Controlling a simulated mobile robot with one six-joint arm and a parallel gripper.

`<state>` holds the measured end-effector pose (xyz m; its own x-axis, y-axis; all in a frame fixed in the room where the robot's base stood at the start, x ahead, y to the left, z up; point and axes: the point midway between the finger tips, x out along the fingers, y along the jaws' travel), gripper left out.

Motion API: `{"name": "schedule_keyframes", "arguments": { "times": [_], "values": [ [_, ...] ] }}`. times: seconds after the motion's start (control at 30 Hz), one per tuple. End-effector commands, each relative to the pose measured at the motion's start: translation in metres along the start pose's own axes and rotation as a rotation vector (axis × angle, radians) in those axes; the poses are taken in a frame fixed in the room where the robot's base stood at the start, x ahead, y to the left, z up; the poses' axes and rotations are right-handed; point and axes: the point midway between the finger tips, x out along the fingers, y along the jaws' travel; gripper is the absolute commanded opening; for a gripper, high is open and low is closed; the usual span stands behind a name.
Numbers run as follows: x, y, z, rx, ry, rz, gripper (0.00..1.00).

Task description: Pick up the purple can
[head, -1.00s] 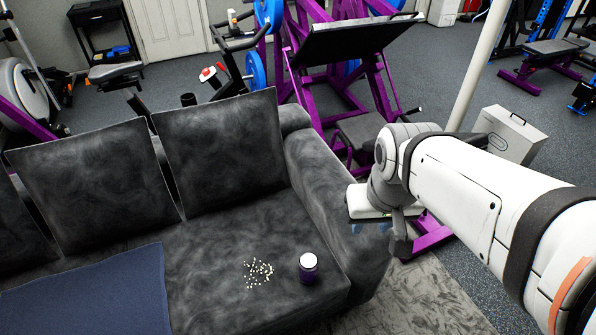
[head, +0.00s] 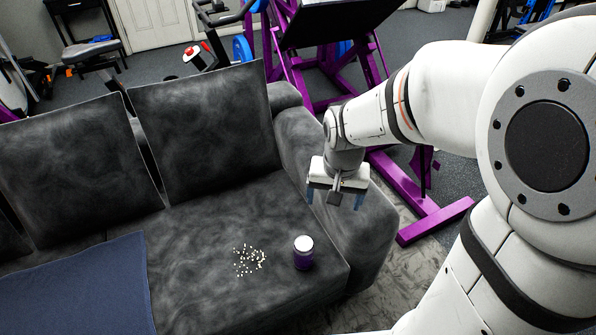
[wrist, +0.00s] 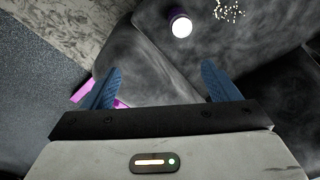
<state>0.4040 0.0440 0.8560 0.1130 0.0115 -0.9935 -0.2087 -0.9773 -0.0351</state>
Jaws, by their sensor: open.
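The purple can (head: 303,254) stands upright on the right end of the dark grey couch seat and has a white top. It also shows near the top of the wrist view (wrist: 180,24), beyond my fingers. My gripper (head: 336,203) hangs over the couch's right armrest, above and to the right of the can in the head view. Its two blue fingers (wrist: 160,88) are spread apart with nothing between them. The gripper is apart from the can.
Small white pieces (head: 249,260) lie scattered on the seat left of the can. A blue blanket (head: 80,288) covers the seat farther left. The couch armrest (head: 335,240) rises right of the can. Purple gym equipment (head: 420,205) stands behind and right of the couch.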

Motion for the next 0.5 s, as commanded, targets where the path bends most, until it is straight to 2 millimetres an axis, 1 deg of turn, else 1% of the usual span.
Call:
{"name": "schedule_keyframes", "arguments": {
  "times": [0.03,0.07,0.1,0.17,0.2,0.3,0.33,0.4,0.5],
  "values": [
    [0.052,-0.010,-0.005,0.024,-0.025,0.007,0.85],
    [0.071,-0.015,-0.009,0.042,-0.034,0.010,0.85],
    [0.095,-0.022,-0.013,0.066,-0.044,0.013,0.85],
    [0.130,-0.032,-0.019,0.100,-0.059,0.019,0.85],
    [0.152,-0.038,-0.021,0.121,-0.068,0.024,0.85],
    [0.198,-0.050,-0.025,0.166,-0.086,0.034,0.85],
    [0.209,-0.053,-0.026,0.177,-0.089,0.036,0.85],
    [0.229,-0.059,-0.027,0.198,-0.097,0.042,0.85],
    [0.246,-0.064,-0.028,0.217,-0.102,0.046,0.85]
  ]
}}
